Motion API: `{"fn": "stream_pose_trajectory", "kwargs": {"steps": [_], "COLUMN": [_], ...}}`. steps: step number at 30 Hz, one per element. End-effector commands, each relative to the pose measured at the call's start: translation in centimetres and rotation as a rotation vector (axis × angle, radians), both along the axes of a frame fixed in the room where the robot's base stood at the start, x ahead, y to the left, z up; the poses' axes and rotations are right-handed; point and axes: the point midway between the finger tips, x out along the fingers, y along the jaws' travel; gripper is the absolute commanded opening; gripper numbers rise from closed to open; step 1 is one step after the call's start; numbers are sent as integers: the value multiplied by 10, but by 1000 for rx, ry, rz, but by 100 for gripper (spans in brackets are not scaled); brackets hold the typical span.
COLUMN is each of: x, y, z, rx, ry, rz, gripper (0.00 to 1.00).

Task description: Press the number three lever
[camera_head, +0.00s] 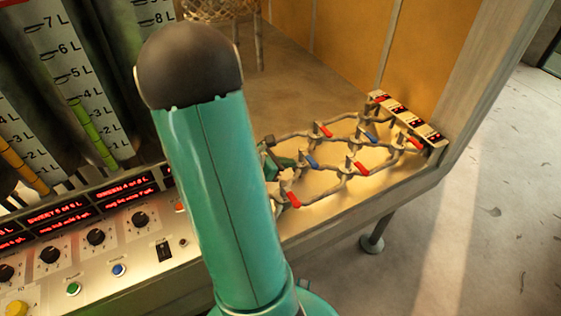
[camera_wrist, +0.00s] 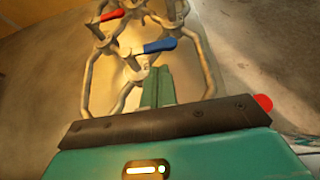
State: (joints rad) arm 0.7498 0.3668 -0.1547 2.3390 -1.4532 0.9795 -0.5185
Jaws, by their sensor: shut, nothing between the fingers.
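Levers with red and blue handles sit on a network of grey pipes. In the head view I see a near red lever (camera_head: 293,199), a left blue lever (camera_head: 311,162), a middle red lever (camera_head: 361,167), a far red lever (camera_head: 325,129), a far blue lever (camera_head: 371,137) and a right red lever (camera_head: 415,142). No numbers are readable on them. My gripper (camera_head: 280,163) is mostly hidden behind my arm, at the left end of the pipes. In the wrist view my gripper (camera_wrist: 158,75) is shut and empty, its tips just below a blue lever (camera_wrist: 155,46). A red lever (camera_wrist: 112,15) lies beyond; contact is unclear.
A control panel (camera_head: 120,245) with knobs, buttons and red displays is at the left, below tall level gauges (camera_head: 90,120). Small indicator boxes (camera_head: 410,115) stand at the pipes' right end. Open floor (camera_head: 470,210) lies to the right.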

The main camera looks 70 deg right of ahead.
Motion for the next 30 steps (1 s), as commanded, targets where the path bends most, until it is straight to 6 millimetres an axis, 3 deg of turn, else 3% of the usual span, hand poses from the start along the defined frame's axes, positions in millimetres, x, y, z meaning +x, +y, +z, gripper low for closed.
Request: {"fn": "stream_pose_trajectory", "kwargs": {"steps": [10, 30], "x": [-26, -28], "y": [-33, -36], "z": [-25, -27], "rx": [0, 0], "ry": [0, 0], "rz": [-2, -5], "gripper": [0, 0]}}
